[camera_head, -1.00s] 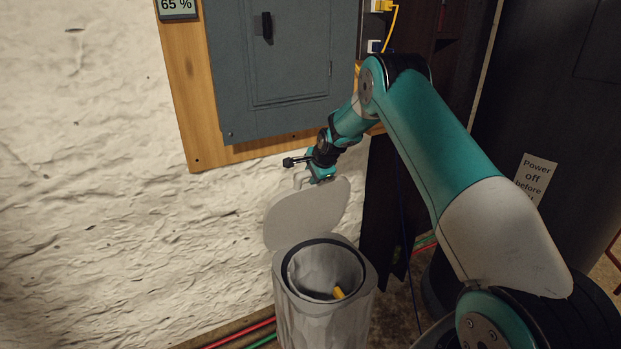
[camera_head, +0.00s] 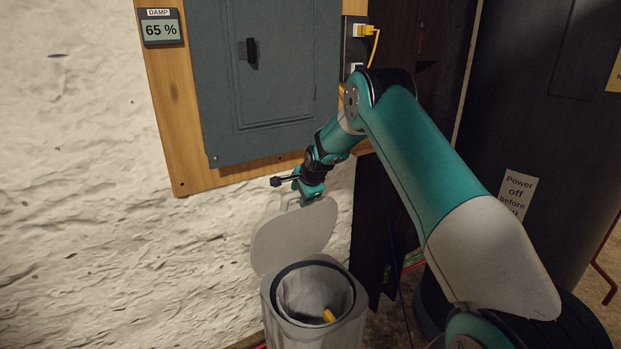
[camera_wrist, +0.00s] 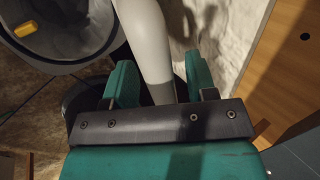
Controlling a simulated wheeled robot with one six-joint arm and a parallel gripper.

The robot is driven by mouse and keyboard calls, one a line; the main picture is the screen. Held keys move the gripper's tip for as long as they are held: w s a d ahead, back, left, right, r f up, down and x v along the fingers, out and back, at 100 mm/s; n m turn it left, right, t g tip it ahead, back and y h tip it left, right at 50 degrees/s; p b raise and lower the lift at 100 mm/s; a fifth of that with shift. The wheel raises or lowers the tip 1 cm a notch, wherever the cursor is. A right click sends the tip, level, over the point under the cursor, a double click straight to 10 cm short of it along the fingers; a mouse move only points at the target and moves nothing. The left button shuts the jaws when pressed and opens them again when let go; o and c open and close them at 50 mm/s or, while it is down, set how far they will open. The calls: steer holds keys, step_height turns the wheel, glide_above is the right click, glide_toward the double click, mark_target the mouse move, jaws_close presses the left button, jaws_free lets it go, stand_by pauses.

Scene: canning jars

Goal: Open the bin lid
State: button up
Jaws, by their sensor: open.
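The grey bin (camera_head: 312,305) stands against the rough white wall. Its lid (camera_head: 292,238) is tilted up and back at the wall side, leaving the mouth uncovered. A yellow thing (camera_head: 329,316) lies inside; it also shows in the wrist view (camera_wrist: 36,27). My gripper (camera_head: 300,198) is at the top edge of the raised lid, by its pale handle. In the wrist view my gripper (camera_wrist: 158,80) is open, with its two teal fingers apart and the pale edge-on lid (camera_wrist: 148,45) passing between them. Whether the fingers touch it I cannot tell.
A grey electrical panel (camera_head: 265,80) on a wooden board (camera_head: 177,110) hangs just above my gripper. A dark cabinet (camera_head: 370,230) stands right of the bin, and a large dark tank (camera_head: 540,90) farther right. Bare wall lies to the left.

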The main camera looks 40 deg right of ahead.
steer(key=v, duration=1.5)
steer(key=shift+s+r+b, duration=0.15)
steer(key=shift+r+b, duration=0.15)
